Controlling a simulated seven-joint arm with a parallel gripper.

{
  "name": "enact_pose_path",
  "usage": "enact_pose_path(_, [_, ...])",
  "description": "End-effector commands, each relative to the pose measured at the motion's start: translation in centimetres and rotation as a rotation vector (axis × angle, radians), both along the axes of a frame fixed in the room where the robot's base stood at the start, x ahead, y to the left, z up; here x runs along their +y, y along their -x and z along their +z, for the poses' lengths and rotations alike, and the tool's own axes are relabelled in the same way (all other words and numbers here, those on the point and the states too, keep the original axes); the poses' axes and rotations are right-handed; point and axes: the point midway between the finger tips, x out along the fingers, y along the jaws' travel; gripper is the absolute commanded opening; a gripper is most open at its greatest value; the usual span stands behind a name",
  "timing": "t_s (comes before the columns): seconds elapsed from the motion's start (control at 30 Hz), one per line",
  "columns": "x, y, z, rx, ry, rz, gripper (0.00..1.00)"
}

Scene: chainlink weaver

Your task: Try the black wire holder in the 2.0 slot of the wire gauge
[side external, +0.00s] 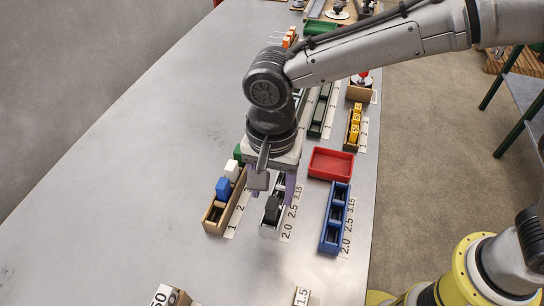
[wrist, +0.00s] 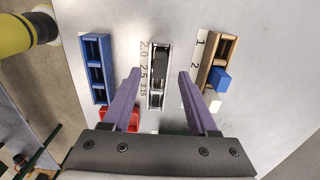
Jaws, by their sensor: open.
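The black wire holder (side external: 272,208) stands in a narrow silver-and-white gauge (wrist: 150,98), at the end marked 2.0. The wrist view also shows the holder (wrist: 161,62) in that end; how deep it sits I cannot tell. My gripper (side external: 270,200) is open above the gauge. In the wrist view its purple fingers (wrist: 160,72) are wide apart, one on each side of the gauge, and touch nothing there. A blue three-compartment rack (side external: 335,218), also labelled 2.0, 2.5 and 3.15, stands to the right in the side view; its compartments look empty.
A wooden rack (side external: 211,221) holding a blue block (side external: 223,187) and a white block (side external: 232,170) stands close on the left. An empty red tray (side external: 331,163) lies behind the blue rack.

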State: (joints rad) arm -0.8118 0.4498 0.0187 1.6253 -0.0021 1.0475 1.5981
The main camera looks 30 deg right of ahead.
Motion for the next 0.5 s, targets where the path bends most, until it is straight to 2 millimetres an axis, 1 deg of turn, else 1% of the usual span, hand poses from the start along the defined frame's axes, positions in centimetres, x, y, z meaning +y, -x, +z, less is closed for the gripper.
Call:
enact_pose_path(0.03, [0.1,-0.1,1.3,-0.005,-0.005,0.000,0.59])
enact_pose_path(0.1, [0.1,-0.1,2.9,-0.004,-0.004,0.000,0.59])
enact_pose_path(0.3, [0.1,0.0,6.9,-0.003,-0.003,0.000,0.59])
enact_pose_path(0.4, [0.1,0.0,8.3,-0.002,-0.002,0.000,0.59])
enact_pose_path(0.5, [0.0,0.0,9.3,-0.001,-0.001,0.000,0.59])
